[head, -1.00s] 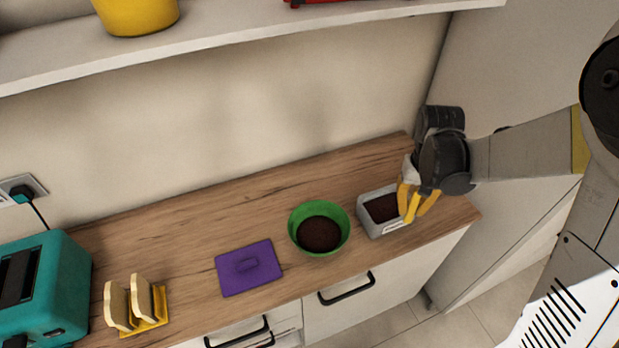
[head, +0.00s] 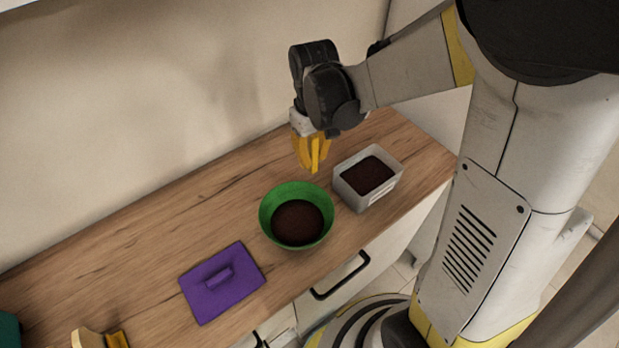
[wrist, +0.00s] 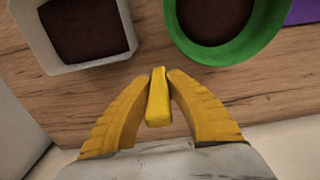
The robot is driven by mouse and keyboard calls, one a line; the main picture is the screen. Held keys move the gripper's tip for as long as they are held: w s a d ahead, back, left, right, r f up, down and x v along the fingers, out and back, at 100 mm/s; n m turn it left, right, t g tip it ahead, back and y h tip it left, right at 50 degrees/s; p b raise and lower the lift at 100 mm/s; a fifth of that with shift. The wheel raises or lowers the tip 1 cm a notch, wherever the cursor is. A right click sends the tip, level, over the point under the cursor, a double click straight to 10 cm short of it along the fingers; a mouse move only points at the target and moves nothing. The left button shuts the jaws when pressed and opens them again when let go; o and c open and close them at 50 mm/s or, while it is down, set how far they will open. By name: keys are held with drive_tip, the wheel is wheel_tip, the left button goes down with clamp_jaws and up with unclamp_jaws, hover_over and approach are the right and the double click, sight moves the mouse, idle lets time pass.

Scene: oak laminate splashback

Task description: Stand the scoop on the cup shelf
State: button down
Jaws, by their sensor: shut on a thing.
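My gripper (head: 313,160) hangs fingers-down above the counter, behind the green bowl and left of the grey box. In the wrist view its yellow fingers (wrist: 158,76) are closed on a short yellow bar (wrist: 158,108), which I take for the scoop's handle. The rest of the scoop is hidden, and in the head view it cannot be told from the yellow fingers. A pale wall shelf (head: 22,4) shows only as a sliver at the top left; I cannot tell whether it is the cup shelf.
The green bowl (head: 270,208) and the grey box (head: 383,194) both hold dark brown granules. A purple lid (head: 222,283) lies flat to the left. Bread in a yellow rack (head: 98,339) is at the bottom left. The wooden counter (head: 130,250) is clear along the wall.

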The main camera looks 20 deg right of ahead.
sight(312, 172)
wheel_tip(312, 172, down, 6)
drive_tip(key=shift+r+b, duration=0.1)
drive_tip(key=shift+b, duration=0.95)
drive_tip(key=shift+r, duration=0.1)
drive_tip(key=c, duration=1.8)
unclamp_jaws()
drive_tip(key=shift+f, duration=0.2)
drive_tip(key=o, duration=0.4)
drive_tip(key=shift+c, duration=0.2)
drive_tip(key=shift+r, duration=0.1)
